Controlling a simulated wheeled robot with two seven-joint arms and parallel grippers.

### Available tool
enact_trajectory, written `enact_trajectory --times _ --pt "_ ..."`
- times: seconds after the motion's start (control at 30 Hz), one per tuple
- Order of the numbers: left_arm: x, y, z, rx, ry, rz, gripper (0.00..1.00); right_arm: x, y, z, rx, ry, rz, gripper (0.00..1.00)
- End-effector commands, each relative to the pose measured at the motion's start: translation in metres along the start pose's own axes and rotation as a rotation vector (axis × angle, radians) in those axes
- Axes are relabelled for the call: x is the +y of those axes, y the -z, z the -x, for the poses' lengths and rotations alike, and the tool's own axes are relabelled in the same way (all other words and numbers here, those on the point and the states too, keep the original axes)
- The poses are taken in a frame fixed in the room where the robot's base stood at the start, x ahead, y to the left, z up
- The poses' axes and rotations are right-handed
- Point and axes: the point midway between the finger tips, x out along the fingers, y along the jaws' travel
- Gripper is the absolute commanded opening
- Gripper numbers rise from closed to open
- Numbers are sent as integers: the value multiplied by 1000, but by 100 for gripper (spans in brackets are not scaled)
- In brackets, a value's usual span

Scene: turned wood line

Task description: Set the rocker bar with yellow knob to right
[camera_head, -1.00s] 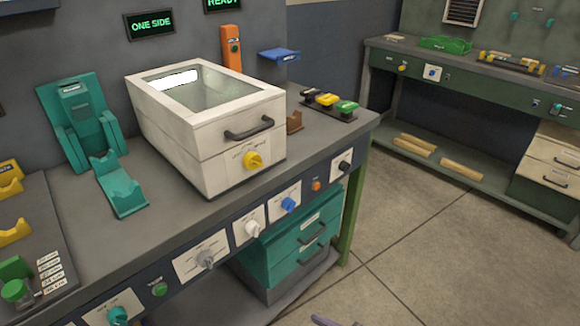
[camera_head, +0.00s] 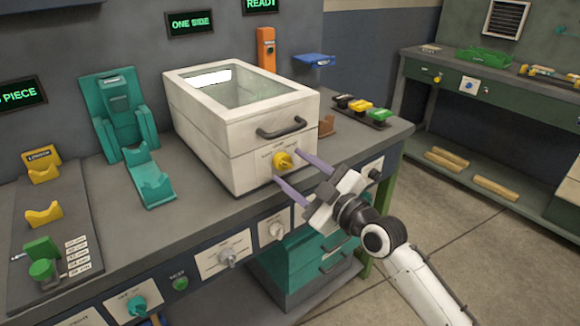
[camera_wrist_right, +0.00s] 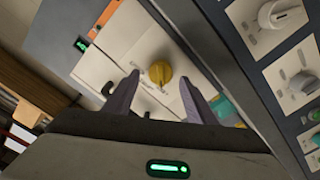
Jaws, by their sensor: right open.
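The yellow knob (camera_head: 283,160) sits on the front face of the white box (camera_head: 222,150), below its dark handle, with small printed labels around it. In the right wrist view the yellow knob (camera_wrist_right: 156,74) appears as a round dial with a raised bar, and its labels are too small to read. My right gripper (camera_head: 288,166) is open, its two purple fingers pointing at the box front on either side of the knob. In the wrist view the knob shows between the fingertips (camera_wrist_right: 160,79); I cannot tell if they touch it. My left gripper is not in view.
The bench's front panel carries a white knob (camera_head: 277,230), a grey knob (camera_head: 227,257) and a teal knob (camera_head: 136,304). A teal cradle (camera_head: 150,178) stands left of the box. Black, yellow and green pieces (camera_head: 361,108) sit on a strip to its right.

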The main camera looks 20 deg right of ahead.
Motion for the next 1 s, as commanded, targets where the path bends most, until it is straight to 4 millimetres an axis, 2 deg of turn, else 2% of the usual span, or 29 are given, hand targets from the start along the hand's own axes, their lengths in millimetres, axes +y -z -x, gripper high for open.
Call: enact_trajectory --times 0.1,0.2,0.47,0.57,0.73,1.0 --pt "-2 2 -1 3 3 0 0 0 0 -13 0 0 -1 51" --pt "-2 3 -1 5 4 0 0 -1 0 -18 -1 1 -1 51" --pt "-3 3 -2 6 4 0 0 -1 0 -19 -1 1 0 51" --pt "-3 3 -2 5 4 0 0 -1 -1 -19 -1 1 0 37" --pt "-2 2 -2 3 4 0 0 -1 -1 -19 -1 1 0 9" --pt "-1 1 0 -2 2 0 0 0 -1 -19 -2 1 -14 10"
